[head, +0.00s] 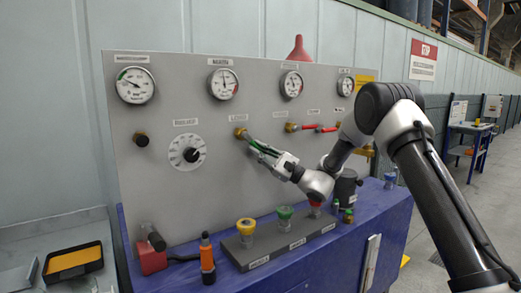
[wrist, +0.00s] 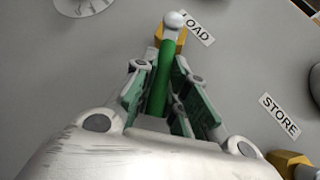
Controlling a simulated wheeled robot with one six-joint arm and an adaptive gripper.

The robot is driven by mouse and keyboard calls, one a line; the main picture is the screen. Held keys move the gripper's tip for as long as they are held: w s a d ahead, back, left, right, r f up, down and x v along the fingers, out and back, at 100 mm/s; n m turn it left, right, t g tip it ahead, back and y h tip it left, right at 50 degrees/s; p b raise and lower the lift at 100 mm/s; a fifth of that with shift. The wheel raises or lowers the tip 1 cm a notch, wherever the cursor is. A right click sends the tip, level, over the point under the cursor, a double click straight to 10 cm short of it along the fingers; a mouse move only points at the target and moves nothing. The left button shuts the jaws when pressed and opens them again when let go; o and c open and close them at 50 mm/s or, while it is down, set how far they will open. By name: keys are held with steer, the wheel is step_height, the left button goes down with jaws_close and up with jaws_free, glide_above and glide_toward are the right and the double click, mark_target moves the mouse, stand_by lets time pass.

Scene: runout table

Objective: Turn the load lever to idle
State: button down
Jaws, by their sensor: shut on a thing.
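The load lever has a green handle (wrist: 159,84) and a brass fitting (head: 240,133) on the grey panel, below a label partly hidden in the wrist view that reads "OAD" (wrist: 197,30). In the wrist view, my gripper (wrist: 161,68) has a pad on each side of the green handle and is shut on it. In the head view, my gripper (head: 266,152) reaches the lever from the lower right. The handle points down and to the right from its fitting there, and the gripper hides part of it.
Red-handled levers (head: 306,127) sit to the right on the panel, with a dial knob (head: 186,155) to the left. Several gauges (head: 223,84) line the top. Below, a blue bench (head: 330,250) bears a button box (head: 278,243), an orange-and-black tool (head: 207,258) and a dark canister (head: 346,186).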

steer(key=shift+s+a+f+m+t, duration=0.15)
steer(key=shift+a+f+m+t, duration=0.05)
steer(key=shift+m+t, duration=0.4)
steer(key=shift+s+a+f+m+t, duration=0.2)
steer(key=shift+m+t, duration=0.2)
steer(key=shift+m, duration=0.3)
steer(key=c, duration=1.4)
jaws_free()
steer(key=shift+c, duration=0.2)
steer(key=v, duration=1.2)
steer(key=shift+f+y, duration=0.2)
steer(key=shift+y, duration=0.1)
steer(key=shift+w+a, duration=0.1)
